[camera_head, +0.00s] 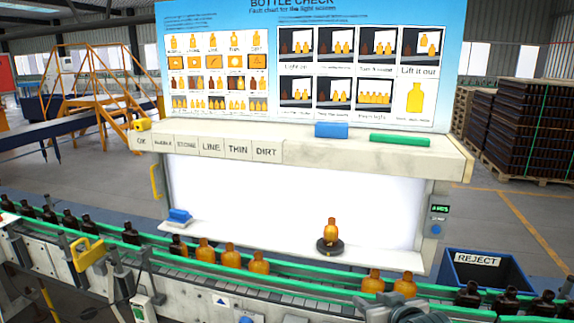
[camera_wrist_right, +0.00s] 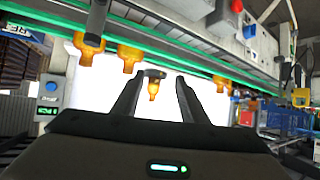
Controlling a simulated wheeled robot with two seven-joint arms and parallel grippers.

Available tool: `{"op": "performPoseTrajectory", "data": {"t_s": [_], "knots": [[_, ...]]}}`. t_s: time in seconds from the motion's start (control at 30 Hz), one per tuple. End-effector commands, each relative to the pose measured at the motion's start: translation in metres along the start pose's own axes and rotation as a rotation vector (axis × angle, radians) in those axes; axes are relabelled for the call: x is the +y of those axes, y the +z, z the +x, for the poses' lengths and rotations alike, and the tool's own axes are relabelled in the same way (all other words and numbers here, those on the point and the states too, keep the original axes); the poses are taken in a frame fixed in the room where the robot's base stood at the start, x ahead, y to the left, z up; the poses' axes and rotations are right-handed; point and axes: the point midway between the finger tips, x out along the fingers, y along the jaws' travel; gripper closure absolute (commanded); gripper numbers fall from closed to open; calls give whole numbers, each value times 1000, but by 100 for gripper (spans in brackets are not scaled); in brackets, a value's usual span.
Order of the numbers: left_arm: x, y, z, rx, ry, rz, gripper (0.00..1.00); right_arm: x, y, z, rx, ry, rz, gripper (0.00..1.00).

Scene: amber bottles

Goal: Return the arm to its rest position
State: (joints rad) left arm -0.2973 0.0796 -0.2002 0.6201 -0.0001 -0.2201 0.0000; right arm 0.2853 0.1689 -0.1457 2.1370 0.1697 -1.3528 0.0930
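My right gripper (camera_wrist_right: 157,88) shows in the right wrist view with its two dark fingers apart and nothing between them. An amber bottle (camera_head: 331,230) stands upright on a small black round stand (camera_head: 329,246) in front of the lit white screen (camera_head: 290,200). The bottle (camera_wrist_right: 153,90) also shows in the right wrist view, upside down in the picture, beyond the fingers and apart from them. My left gripper is in neither view.
A conveyor with green rails (camera_head: 300,281) runs across the front, carrying several amber and dark bottles. A blue reject bin (camera_head: 488,268) stands at right. A blue block (camera_head: 179,216) lies on the ledge at left. A shelf with labels (camera_head: 238,148) overhangs the screen.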

Motion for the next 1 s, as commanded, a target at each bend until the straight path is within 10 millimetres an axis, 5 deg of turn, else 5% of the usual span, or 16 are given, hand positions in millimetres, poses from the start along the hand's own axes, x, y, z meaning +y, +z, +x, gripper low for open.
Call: {"op": "performPoseTrajectory", "data": {"t_s": [0.27,0.6,0.8,1.0], "knots": [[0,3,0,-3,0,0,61,-12,119,-26,-174,8,-1,61],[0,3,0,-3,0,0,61,-32,284,-110,-453,19,-5,61],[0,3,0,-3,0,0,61,-40,339,-157,-567,22,-9,61],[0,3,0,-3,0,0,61,-44,370,-190,-640,24,-10,61]]}}
